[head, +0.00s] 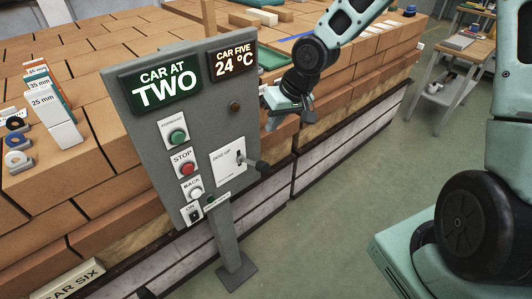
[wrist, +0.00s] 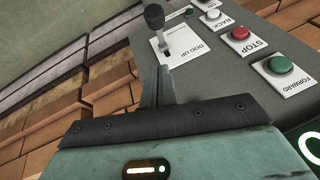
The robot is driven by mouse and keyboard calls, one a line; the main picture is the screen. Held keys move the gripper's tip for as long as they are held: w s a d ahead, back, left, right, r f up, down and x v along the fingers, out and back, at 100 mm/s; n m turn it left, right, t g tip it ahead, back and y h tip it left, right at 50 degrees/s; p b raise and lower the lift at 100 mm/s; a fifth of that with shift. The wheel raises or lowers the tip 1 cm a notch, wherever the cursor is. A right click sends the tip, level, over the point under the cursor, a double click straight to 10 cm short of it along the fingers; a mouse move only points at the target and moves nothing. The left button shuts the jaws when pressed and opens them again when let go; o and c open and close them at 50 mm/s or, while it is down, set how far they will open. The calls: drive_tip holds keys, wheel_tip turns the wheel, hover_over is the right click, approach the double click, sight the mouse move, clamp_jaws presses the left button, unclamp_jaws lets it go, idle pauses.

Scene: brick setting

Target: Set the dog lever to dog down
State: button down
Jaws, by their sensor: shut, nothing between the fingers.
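The dog lever (head: 261,166) is a short metal stem with a black knob. It stands out from a white plate (head: 225,165) marked DOG UP on the grey control panel (head: 130,95). In the wrist view the lever knob (wrist: 154,16) is at the top, beyond my fingers. My gripper (head: 274,121) is shut and empty, above and a little right of the lever in the head view. In the wrist view the fingertips (wrist: 160,72) point toward the lever's foot; I cannot tell the exact gap. The lever's exact setting is hard to read.
Left of the plate are the green FORWARD button (head: 177,137), red STOP button (head: 187,168), white BACK button (head: 194,193) and a black ON switch (head: 195,214). Stacked bricks (head: 60,185) stand behind the panel.

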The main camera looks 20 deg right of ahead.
approach(253, 162)
drive_tip(key=shift+s+f+b, duration=0.25)
drive_tip(key=shift+f+b, duration=0.1)
drive_tip(key=shift+f, duration=0.25)
drive_tip(key=shift+s+a+f, duration=0.1)
drive_tip(key=shift+s+f, duration=0.2)
drive_tip(key=shift+f, duration=0.4)
drive_tip(key=shift+f, duration=0.15)
